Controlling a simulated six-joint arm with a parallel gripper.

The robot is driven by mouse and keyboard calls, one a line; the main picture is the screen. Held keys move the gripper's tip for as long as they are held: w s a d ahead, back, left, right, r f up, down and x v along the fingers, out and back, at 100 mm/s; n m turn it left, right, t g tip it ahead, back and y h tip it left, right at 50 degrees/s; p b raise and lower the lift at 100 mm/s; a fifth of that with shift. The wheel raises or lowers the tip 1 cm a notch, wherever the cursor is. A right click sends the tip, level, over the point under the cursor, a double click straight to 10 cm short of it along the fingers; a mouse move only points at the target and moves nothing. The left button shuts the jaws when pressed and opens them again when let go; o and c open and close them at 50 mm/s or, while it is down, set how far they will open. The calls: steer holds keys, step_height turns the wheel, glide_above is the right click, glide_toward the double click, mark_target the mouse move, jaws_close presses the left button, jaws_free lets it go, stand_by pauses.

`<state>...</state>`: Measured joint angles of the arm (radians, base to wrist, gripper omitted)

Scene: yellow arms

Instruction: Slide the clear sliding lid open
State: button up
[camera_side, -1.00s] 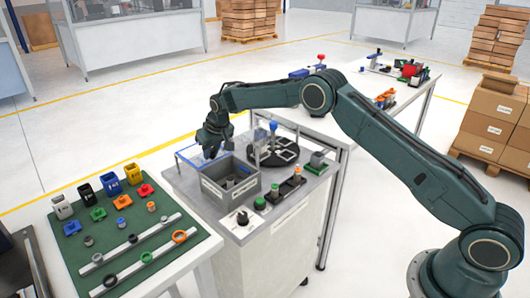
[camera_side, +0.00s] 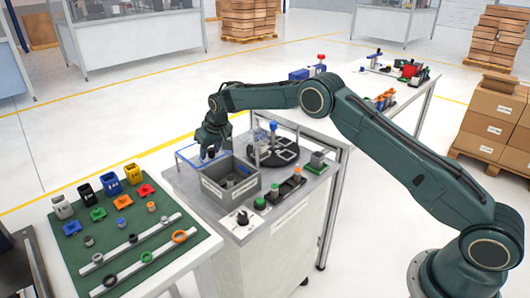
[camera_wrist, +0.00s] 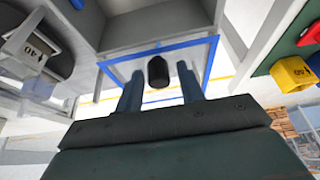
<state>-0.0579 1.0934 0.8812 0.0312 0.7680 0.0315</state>
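The clear lid (camera_side: 180,156) has a blue frame and lies at the far left side of the grey bin (camera_side: 213,190) in the side view. In the wrist view, the lid's blue frame (camera_wrist: 185,43) shows beside the grey bin wall, and a black knob (camera_wrist: 158,72) stands on the clear panel. My gripper (camera_side: 208,156) points down over the lid. In the wrist view, my gripper's two fingers (camera_wrist: 161,92) are apart, with the knob between them and visible gaps on both sides. Whether the fingertips reach the knob's height is hard to tell.
A black round fixture (camera_side: 273,150) with a blue-topped post stands right of the bin. Green-topped buttons (camera_side: 259,202) and a white dial box (camera_side: 239,219) sit at the front edge. A green mat (camera_side: 130,240) with coloured parts is on the left table.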

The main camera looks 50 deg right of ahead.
steer(key=shift+r, duration=0.15)
steer(key=shift+r, duration=3.6)
steer(key=shift+s+r, duration=0.1)
steer(key=shift+r, duration=0.15)
steer(key=s+d+r, duration=0.3)
steer(key=s+r, duration=1.7)
steer(key=s, duration=0.3)
steer(key=s+f, duration=0.3)
steer(key=s, duration=1.2)
steer(key=s+f+t, duration=0.1)
steer(key=s+f, duration=0.1)
steer(key=s, duration=1.3)
steer(key=shift+s+d+f, duration=0.25)
steer(key=shift+s+f, duration=0.05)
steer(key=shift+f, duration=0.1)
